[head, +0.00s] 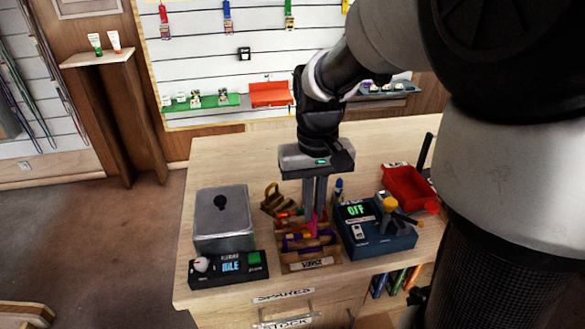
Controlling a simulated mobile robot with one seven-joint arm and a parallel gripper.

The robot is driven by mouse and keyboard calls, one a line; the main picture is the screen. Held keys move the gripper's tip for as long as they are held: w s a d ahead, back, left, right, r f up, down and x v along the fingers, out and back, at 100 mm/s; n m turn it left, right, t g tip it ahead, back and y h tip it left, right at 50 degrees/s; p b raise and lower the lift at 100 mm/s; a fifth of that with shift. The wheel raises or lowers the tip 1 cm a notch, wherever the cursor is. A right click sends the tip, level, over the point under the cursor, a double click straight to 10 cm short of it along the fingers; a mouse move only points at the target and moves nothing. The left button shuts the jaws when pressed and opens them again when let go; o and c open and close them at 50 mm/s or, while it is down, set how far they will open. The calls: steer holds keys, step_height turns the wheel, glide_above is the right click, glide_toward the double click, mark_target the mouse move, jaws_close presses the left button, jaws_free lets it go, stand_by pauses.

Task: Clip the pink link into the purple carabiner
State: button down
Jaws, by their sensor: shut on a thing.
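My gripper (314,204) points straight down over a small wooden rack on the table. It is shut on the pink link (313,223), a thin pink piece showing at and below the fingertips. The purple carabiner (296,243) lies across the rack, just below the pink link. At this size I cannot tell whether the link touches the carabiner or passes through its gate. The fingers hide part of the rack behind them.
The wooden rack (309,265) stands at the table's front. A grey metal box (222,232) and a black "IDLE" panel (228,269) are left of it. A blue box with an "OFF" display (378,240) and a red tray (409,190) are right. The table's back left (225,160) is clear.

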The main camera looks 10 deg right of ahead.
steer(key=shift+f+b, duration=0.65)
steer(key=shift+f, duration=0.6)
stand_by(0.6)
steer(key=shift+d+f, duration=0.2)
steer(key=shift+d, duration=1.75)
stand_by(1.2)
steer(key=c, duration=1.6)
jaws_free()
steer(key=shift+r+p, duration=0.2)
steer(key=shift+p, duration=0.15)
steer(key=shift+r, duration=0.2)
